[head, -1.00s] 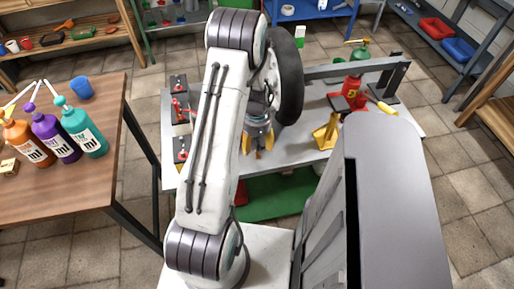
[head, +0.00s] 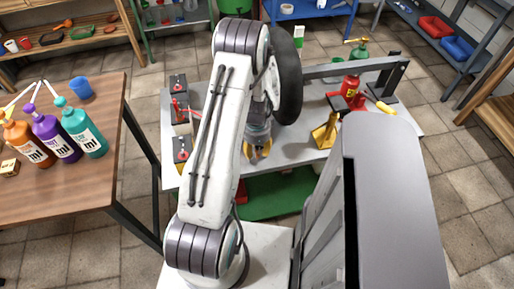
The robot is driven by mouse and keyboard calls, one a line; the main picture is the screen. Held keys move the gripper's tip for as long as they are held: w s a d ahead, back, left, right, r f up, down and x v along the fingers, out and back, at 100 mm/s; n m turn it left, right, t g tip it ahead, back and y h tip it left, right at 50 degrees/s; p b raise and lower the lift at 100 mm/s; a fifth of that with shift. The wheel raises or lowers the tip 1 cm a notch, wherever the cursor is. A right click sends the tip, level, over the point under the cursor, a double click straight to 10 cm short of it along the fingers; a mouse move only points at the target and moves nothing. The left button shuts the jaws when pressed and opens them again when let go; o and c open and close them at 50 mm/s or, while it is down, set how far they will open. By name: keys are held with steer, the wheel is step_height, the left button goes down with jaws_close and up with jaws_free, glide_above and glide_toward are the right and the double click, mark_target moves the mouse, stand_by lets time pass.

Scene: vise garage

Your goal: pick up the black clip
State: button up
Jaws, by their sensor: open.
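My gripper (head: 257,154), with orange-yellow fingertips, points down at the near part of the grey workbench (head: 300,150), right of my white arm. It is open, and its fingertips are close to the bench top. I cannot pick out the black clip for certain. The spot between and under the fingers is small and partly covered by the gripper, and my arm hides part of the bench.
Dark blocks with red parts (head: 181,149) stand along the bench's left edge. A wooden table (head: 60,195) with bottles (head: 83,132) is at left.

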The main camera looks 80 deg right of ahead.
jaws_close()
stand_by(0.4)
